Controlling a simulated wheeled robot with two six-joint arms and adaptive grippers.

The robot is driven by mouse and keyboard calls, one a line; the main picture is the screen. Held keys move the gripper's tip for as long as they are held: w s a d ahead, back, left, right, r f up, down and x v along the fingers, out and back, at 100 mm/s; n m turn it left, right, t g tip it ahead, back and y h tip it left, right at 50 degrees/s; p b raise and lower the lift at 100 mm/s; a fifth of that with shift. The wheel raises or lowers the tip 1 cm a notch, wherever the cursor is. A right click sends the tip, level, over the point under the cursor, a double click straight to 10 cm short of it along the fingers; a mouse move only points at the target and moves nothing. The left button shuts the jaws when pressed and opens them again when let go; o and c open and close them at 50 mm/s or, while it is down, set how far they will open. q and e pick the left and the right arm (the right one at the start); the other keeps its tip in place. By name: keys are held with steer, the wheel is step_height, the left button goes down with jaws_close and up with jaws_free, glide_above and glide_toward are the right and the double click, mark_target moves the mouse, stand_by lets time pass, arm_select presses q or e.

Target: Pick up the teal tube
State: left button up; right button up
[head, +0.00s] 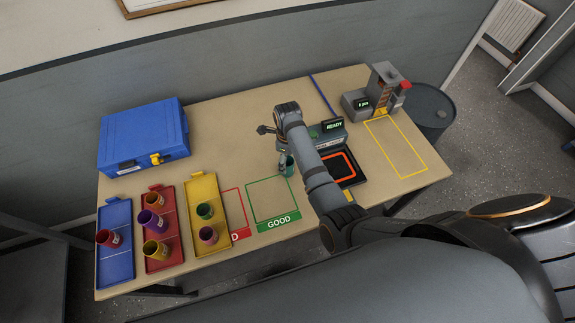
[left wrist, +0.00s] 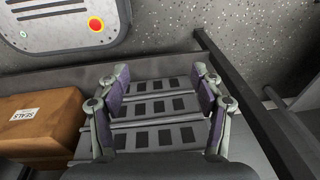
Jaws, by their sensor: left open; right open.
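The teal tube (head: 288,167) stands on the tan bench just right of the upper edge of the green GOOD outline (head: 279,223). My right gripper (head: 275,148) is open and has one finger close beside the tube. The other finger points left, and I cannot tell whether the gripper touches the tube. My right arm passes over the bench to the right of the tube. My left gripper (left wrist: 162,95) shows only in the left wrist view, open and empty, above a grey surface with dark square slots (left wrist: 155,110).
Blue (head: 115,262), red (head: 169,222) and yellow (head: 203,188) trays hold several coloured tubes at the left. A blue case (head: 143,135) stands behind them. A READY device (head: 333,135) stands behind my right arm. A box marked SEALS (left wrist: 40,122) is near my left gripper.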

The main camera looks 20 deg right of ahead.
steer(key=shift+s+f, duration=0.2)
steer(key=shift+f, duration=1.7)
steer(key=c, duration=1.4)
steer(key=shift+o, duration=0.2)
steer(key=shift+r, duration=0.1)
